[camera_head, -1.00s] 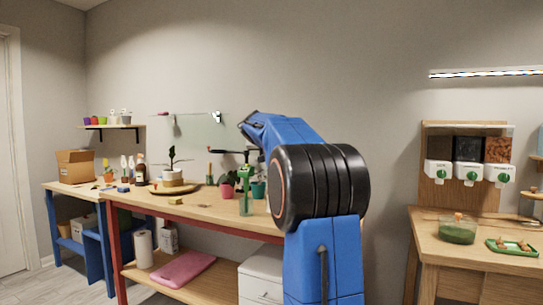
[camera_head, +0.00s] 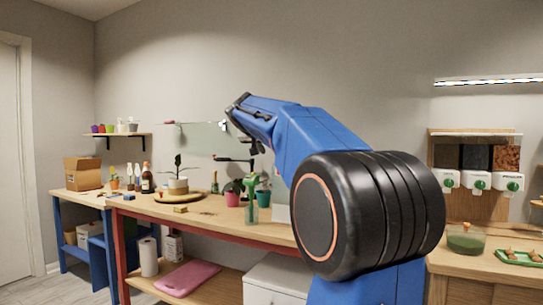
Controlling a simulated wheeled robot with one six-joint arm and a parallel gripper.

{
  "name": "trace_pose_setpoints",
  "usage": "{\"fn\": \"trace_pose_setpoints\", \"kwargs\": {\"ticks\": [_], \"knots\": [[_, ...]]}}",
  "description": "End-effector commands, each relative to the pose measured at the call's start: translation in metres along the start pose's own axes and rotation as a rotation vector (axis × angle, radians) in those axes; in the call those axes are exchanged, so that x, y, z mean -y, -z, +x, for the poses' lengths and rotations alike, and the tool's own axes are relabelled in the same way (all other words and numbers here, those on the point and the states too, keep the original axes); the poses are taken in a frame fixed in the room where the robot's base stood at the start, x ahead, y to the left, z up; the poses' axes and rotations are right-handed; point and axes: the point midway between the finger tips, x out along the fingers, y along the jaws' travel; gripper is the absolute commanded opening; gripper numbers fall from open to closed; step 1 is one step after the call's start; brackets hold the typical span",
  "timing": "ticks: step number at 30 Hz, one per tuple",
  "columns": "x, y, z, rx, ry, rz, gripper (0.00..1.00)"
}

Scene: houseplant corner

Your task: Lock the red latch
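My blue arm reaches up and away towards the wall. The far end of the arm shows dark parts near the glass panel (camera_head: 200,140) on the wall. The fingers of my gripper cannot be made out, and dark pieces below the arm's end are too small to tell apart. No red latch can be made out clearly. A small reddish-pink piece (camera_head: 170,122) sits at the panel's upper left corner, too small to identify.
A wooden workbench (camera_head: 215,225) with a red frame holds potted plants, a bottle and tools. A blue side table (camera_head: 70,215) stands left. Three dispensers (camera_head: 478,180) hang above a wooden table at right. A pink mat (camera_head: 188,278) lies on the bench's lower shelf.

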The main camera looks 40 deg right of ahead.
Motion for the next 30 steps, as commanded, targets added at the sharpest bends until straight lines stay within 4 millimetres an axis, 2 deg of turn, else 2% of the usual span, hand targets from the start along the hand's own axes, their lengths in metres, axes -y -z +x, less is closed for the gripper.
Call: {"fn": "trace_pose_setpoints", "kwargs": {"ticks": [3,7,26,30], "knots": [[0.001,0.0,-0.015,-0.001,0.001,0.0,0.29],[0.0,0.0,-0.023,0.0,0.0,0.0,0.29],[0.0,-0.001,-0.026,0.001,0.0,-0.001,0.29],[0.002,-0.018,-0.035,0.025,0.02,-0.023,0.29]]}}
